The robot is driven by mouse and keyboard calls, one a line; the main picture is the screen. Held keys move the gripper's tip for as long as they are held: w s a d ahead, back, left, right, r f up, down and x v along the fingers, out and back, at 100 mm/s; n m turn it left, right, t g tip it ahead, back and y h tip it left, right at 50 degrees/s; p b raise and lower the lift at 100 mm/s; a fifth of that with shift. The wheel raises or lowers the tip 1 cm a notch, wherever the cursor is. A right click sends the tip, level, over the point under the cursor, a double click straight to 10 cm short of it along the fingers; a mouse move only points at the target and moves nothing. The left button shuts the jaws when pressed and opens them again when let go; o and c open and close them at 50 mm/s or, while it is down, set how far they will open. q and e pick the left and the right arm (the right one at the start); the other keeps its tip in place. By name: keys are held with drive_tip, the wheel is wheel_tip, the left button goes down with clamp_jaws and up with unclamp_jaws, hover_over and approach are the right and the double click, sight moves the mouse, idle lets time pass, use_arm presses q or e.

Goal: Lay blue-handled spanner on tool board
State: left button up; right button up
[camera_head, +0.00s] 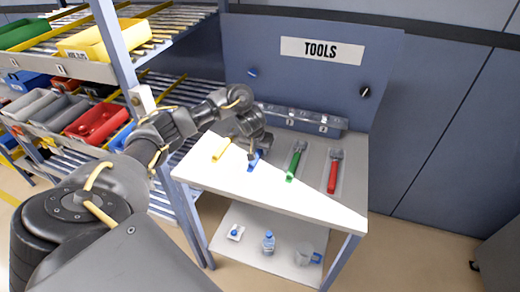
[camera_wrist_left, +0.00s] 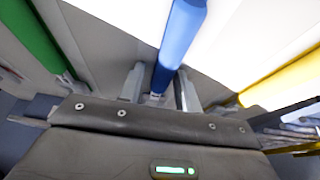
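The blue-handled spanner (camera_head: 254,161) is on the white bench top below the blue board marked TOOLS (camera_head: 305,80), between a yellow and a green handle. My left gripper (camera_head: 251,150) is low over it, hiding its head end. In the left wrist view, the blue handle (camera_wrist_left: 179,35) runs between the two fingers (camera_wrist_left: 160,88). A gap shows between the handle and the left-hand finger, so the gripper looks open around it. Whether the other finger touches is unclear. My right gripper is not in view.
Yellow (camera_head: 221,149), green (camera_head: 295,161) and red (camera_head: 333,174) handled tools lie on the bench top (camera_head: 310,196). A metal rail (camera_head: 300,119) runs along its back. A bottle (camera_head: 268,243) and jug (camera_head: 305,254) stand on the lower shelf. Bin racks stand left.

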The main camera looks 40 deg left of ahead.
use_arm(q)
drive_tip(key=shift+s+a+f, duration=0.35)
drive_tip(key=shift+w+d+r, duration=0.1)
drive_tip(key=shift+r, duration=0.1)
drive_tip(key=p+v, duration=0.6)
drive_tip(key=v, duration=0.6)
drive_tip(key=shift+w+r, duration=0.2)
drive_tip(key=shift+r, duration=0.15)
